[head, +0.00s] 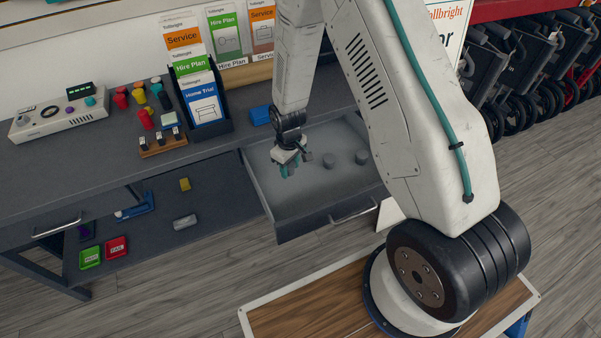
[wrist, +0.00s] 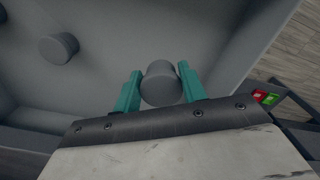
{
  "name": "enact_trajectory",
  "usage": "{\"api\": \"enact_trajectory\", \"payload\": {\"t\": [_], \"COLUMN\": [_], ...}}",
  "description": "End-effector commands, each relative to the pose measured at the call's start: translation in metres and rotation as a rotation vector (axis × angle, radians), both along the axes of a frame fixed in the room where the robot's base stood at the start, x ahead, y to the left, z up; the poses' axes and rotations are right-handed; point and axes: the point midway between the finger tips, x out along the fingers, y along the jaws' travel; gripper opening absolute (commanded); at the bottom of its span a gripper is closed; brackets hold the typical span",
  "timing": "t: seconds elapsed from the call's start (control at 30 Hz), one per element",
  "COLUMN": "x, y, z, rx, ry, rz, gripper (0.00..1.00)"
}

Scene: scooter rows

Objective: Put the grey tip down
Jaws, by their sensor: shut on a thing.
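My gripper (head: 289,168) hangs inside the open grey drawer (head: 300,222), near its left side. In the wrist view its two teal fingers (wrist: 161,92) are shut on a grey tip (wrist: 160,82), a short round cylinder held between them. I cannot tell whether this tip touches the drawer floor. Another grey tip (wrist: 58,48) stands on the drawer floor apart from the gripper. In the head view, grey tips (head: 361,157) stand to the right of my gripper, inside the drawer. The held tip is mostly hidden by the fingers there.
The dark counter holds a blue block (head: 260,115), a leaflet holder (head: 206,108), a wooden rack (head: 162,141) and a control box (head: 60,117). On the lower shelf lie green (head: 90,257) and red (head: 116,247) trays. The drawer floor in front of my gripper is bare.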

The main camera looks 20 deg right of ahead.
Motion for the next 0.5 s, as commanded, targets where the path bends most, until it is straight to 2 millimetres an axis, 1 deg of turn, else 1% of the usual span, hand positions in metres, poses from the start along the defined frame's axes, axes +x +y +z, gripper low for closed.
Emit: {"api": "enact_trajectory", "payload": {"t": [0.03, 0.1, 0.3, 0.5], "x": [0.0, 0.0, 0.0, 0.0], "y": [0.0, 0.0, 0.0, 0.002], "z": [-0.01, -0.019, -0.034, -0.064], "rx": [0.0, 0.0, 0.0, 0.0], "ry": [0.001, 0.001, 0.0, 0.001], "rz": [-0.002, -0.002, -0.002, -0.001], "gripper": [0.19, 0.19, 0.19, 0.19]}}
